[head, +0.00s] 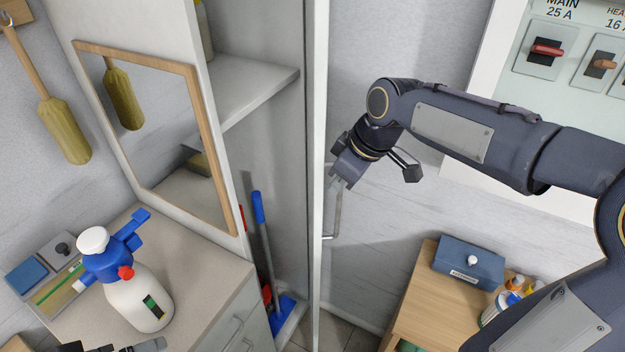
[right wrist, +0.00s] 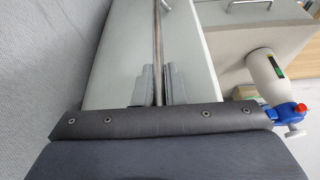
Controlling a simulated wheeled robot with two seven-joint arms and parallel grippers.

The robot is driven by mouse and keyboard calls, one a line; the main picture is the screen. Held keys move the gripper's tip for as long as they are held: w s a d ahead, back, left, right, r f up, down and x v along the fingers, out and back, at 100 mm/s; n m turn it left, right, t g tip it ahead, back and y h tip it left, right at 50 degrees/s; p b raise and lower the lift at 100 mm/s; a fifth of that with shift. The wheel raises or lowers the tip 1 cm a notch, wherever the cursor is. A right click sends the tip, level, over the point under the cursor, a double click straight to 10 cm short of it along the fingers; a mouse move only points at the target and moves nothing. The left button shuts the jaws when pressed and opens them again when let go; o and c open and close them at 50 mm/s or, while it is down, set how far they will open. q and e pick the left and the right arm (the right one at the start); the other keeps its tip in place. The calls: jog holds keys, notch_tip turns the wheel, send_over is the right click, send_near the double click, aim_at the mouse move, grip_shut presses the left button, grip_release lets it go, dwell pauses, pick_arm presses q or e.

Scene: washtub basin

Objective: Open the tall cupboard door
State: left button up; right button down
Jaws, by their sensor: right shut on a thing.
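The tall cupboard's door (head: 318,120) stands open, seen almost edge-on in the head view, with the cupboard's inside (head: 277,140) visible to its left. A thin metal bar handle (head: 338,212) runs up the door's right-hand face. My right gripper (head: 337,183) is shut on this handle, near its upper part in the head view. In the right wrist view, the handle (right wrist: 158,45) passes between the two grey fingers (right wrist: 160,88), over the white door panel (right wrist: 122,50). My left gripper is not clearly seen; only a dark part of mine shows at the lower left edge.
Inside are a shelf (head: 250,88), a blue-handled broom (head: 262,225) and a red item (head: 267,295). A spray bottle (head: 140,295) stands on the left counter (head: 205,285). A wooden cabinet (head: 425,305) with a blue box (head: 468,264) stands right of the door.

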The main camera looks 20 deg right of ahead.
jog(key=d+n+g+y, duration=0.1)
jog(key=d+n, duration=0.2)
jog(key=d, duration=0.4)
jog(key=shift+w+d, duration=0.25)
jog(key=c, duration=1.5)
grip_release()
jog(key=shift+r, duration=0.1)
